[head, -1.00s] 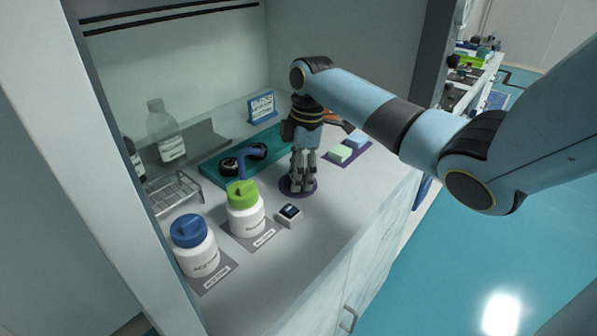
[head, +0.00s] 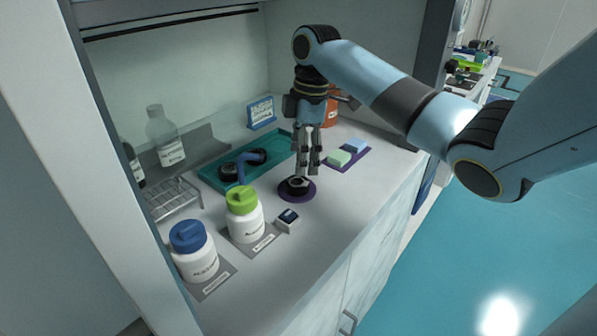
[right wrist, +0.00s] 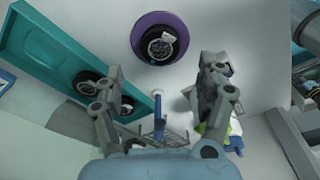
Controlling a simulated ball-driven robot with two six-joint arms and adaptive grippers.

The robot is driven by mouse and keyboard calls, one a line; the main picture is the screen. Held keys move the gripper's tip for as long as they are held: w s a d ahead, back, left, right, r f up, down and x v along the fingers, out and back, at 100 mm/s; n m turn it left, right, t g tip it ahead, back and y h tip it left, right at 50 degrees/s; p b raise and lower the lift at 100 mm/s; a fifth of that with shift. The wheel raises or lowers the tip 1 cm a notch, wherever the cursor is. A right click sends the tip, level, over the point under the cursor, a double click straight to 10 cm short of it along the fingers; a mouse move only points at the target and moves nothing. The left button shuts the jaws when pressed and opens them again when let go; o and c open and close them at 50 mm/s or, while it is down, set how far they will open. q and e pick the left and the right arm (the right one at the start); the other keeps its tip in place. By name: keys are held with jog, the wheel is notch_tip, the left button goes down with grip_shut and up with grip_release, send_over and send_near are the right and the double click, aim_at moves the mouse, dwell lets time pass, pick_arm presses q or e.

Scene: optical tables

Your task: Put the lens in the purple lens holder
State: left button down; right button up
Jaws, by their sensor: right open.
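The purple lens holder (head: 311,193) is a flat round piece on the bench, at the middle of the head view. A black-rimmed lens (head: 297,184) lies on it. In the right wrist view the lens (right wrist: 160,44) sits inside the purple ring of the holder (right wrist: 137,37). My right gripper (head: 309,172) points down just above and behind the lens, apart from it. Its fingers (right wrist: 162,80) are spread in the wrist view with nothing between them. My left gripper is not in view.
A teal tray (head: 212,174) behind the holder carries black round pieces and a blue part. Green-capped (head: 243,215) and blue-capped (head: 193,253) bottles stand at front left. A small dark-topped box (head: 288,220) is near the holder. Green and blue blocks (head: 347,152) lie on the right.

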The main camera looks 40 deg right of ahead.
aim_at(304, 180)
jog(key=r, duration=0.5)
jog(key=shift+s+d+r, duration=0.15)
jog(key=shift+d+r, duration=0.15)
jog(key=shift+r, duration=0.1)
dwell(1.0)
